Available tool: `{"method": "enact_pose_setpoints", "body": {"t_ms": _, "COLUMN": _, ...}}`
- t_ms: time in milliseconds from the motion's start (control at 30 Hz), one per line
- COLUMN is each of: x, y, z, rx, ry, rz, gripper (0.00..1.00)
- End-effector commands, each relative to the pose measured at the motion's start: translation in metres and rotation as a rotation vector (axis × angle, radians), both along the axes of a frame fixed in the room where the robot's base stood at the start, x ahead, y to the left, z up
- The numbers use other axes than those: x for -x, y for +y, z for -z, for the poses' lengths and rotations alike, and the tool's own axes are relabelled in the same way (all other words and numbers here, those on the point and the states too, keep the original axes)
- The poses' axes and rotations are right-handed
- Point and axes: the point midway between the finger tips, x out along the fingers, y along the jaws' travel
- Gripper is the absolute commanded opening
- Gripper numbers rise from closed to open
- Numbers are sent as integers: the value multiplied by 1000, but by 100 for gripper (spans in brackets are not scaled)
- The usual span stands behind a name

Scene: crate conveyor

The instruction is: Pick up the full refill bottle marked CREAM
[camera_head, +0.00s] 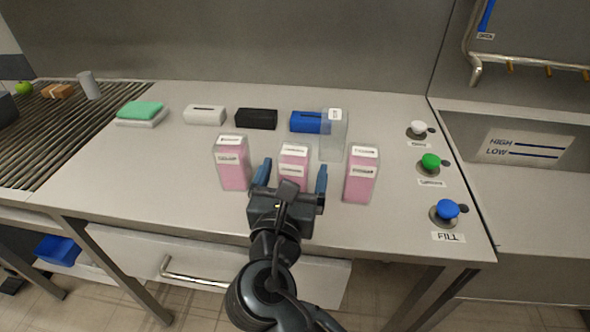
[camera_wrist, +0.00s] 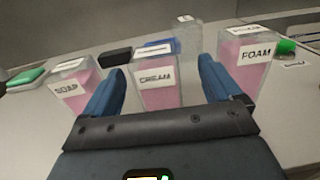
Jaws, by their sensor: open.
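The CREAM bottle (camera_head: 294,156) is a clear box-shaped bottle with pink contents, upright on the counter in the middle of a row of pink bottles. Its CREAM label faces me in the wrist view (camera_wrist: 157,82). My gripper (camera_head: 290,178) is open and empty, just in front of this bottle, with its lower part hidden behind the gripper in the head view. In the wrist view the blue fingers (camera_wrist: 163,88) appear to the left and right of the bottle. I cannot tell whether they reach around it.
The SOAP bottle (camera_wrist: 72,88) stands left and the FOAM bottle (camera_wrist: 246,80) right, both pink. A clear empty-looking bottle (camera_head: 333,140) stands behind. White (camera_head: 205,115), black (camera_head: 257,119) and blue (camera_head: 305,122) boxes line the back. Buttons (camera_head: 445,210) are at right; the front-left counter is clear.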

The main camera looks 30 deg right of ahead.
Motion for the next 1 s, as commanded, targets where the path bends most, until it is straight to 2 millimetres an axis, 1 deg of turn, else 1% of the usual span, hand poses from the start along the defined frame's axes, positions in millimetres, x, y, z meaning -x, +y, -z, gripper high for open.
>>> {"method": "enact_pose_setpoints", "body": {"t_ms": 233, "x": -29, "y": -14, "z": -3, "rx": 0, "ry": -2, "rz": 3, "gripper": 92}}
{"method": "enact_pose_setpoints", "body": {"t_ms": 333, "x": -38, "y": -22, "z": -2, "rx": -1, "ry": -1, "rz": 0, "gripper": 92}}
{"method": "enact_pose_setpoints", "body": {"t_ms": 433, "x": -42, "y": -25, "z": -2, "rx": -1, "ry": -1, "rz": 0, "gripper": 92}}
{"method": "enact_pose_setpoints", "body": {"t_ms": 600, "x": -42, "y": -25, "z": -1, "rx": -1, "ry": -1, "rz": -1, "gripper": 92}}
{"method": "enact_pose_setpoints", "body": {"t_ms": 1000, "x": -42, "y": -25, "z": -1, "rx": -1, "ry": -1, "rz": -1, "gripper": 53}}
